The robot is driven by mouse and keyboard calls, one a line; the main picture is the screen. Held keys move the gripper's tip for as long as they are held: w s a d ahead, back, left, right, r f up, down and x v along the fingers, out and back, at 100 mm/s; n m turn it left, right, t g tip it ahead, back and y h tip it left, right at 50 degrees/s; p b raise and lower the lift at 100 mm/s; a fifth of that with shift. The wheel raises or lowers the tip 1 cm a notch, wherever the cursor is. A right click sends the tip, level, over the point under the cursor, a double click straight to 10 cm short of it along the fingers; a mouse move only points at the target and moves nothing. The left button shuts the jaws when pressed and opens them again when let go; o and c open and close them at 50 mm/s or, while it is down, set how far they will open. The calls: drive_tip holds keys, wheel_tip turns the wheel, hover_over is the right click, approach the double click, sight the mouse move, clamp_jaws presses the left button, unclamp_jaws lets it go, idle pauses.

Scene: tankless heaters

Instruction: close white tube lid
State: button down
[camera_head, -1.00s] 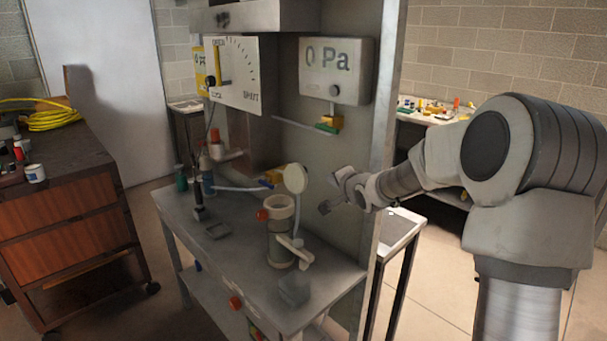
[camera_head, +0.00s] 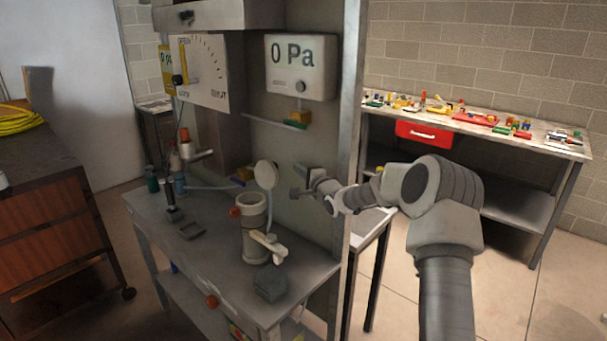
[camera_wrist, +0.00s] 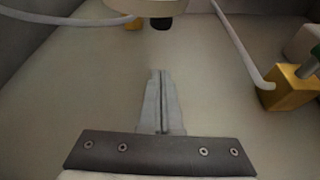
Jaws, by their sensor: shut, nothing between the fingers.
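The white tube (camera_head: 254,228) stands upright on the grey metal bench, with a white lever handle (camera_head: 267,246) on its front. Its round white lid (camera_head: 266,174) stands raised and open above the tube's back rim. My gripper (camera_head: 299,182) is to the right of the lid, apart from it, at about its height. In the wrist view my gripper (camera_wrist: 162,78) is shut and empty, its fingers pressed together. A pale rounded edge at the top of the wrist view (camera_wrist: 150,8) may be the lid; most of it is cut off.
The grey bench (camera_head: 205,258) carries a dark grey block (camera_head: 270,285) in front of the tube. An upright panel with a 0 Pa display (camera_head: 300,66) stands behind. A cluttered table (camera_head: 480,120) is at the back right.

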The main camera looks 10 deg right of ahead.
sight(270, 174)
drive_tip(key=a, duration=0.1)
drive_tip(key=w+a, duration=0.1)
drive_tip(key=a, duration=0.1)
drive_tip(key=w+a, duration=0.1)
drive_tip(key=shift+a+r, duration=0.15)
drive_tip(key=shift+a, duration=0.05)
idle(0.3)
